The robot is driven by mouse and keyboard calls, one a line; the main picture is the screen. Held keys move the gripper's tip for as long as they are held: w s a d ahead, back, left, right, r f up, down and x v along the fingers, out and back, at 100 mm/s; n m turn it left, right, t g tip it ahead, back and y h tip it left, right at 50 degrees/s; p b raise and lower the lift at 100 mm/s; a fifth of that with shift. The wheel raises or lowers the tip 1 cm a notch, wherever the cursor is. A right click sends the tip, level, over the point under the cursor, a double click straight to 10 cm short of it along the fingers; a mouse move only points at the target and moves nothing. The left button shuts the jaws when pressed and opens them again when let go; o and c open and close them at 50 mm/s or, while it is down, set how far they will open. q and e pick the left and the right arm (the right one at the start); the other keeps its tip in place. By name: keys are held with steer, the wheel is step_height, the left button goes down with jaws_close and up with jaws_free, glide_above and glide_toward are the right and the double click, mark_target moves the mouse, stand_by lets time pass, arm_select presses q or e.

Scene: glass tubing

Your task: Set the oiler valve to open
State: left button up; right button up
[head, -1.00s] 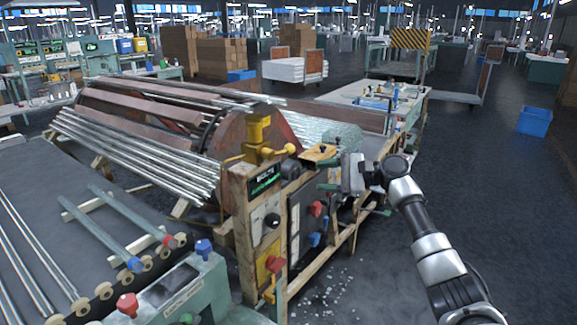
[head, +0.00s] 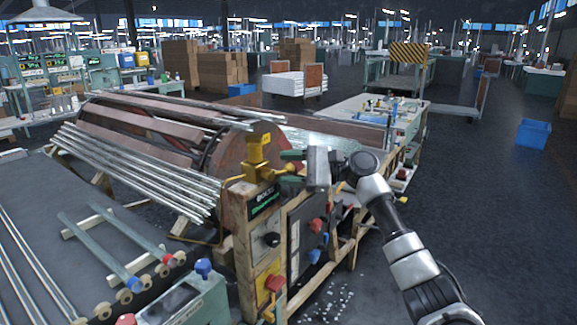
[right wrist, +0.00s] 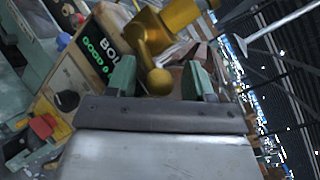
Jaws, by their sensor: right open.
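The yellow oiler valve (head: 257,152) stands on the front corner of the wooden machine frame. In the right wrist view its yellow body (right wrist: 152,30) is at the top, and its handle's round yellow knob (right wrist: 160,82) lies between my green fingertips. My right gripper (head: 288,167) is open and comes at the valve from the right; it also shows in the right wrist view (right wrist: 159,75). I see a gap beside the knob, so it is not gripped. My left gripper is not in view.
Below the valve, the frame carries a black panel with a red knob (head: 317,225) and a blue knob (head: 314,256). Long glass tubes (head: 140,170) lie left of the valve. A blue bin (head: 533,133) stands on the open floor at right.

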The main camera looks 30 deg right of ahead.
steer(key=shift+a, duration=0.1)
steer(key=c, duration=0.4)
steer(key=shift+r, duration=0.2)
steer(key=c, duration=0.3)
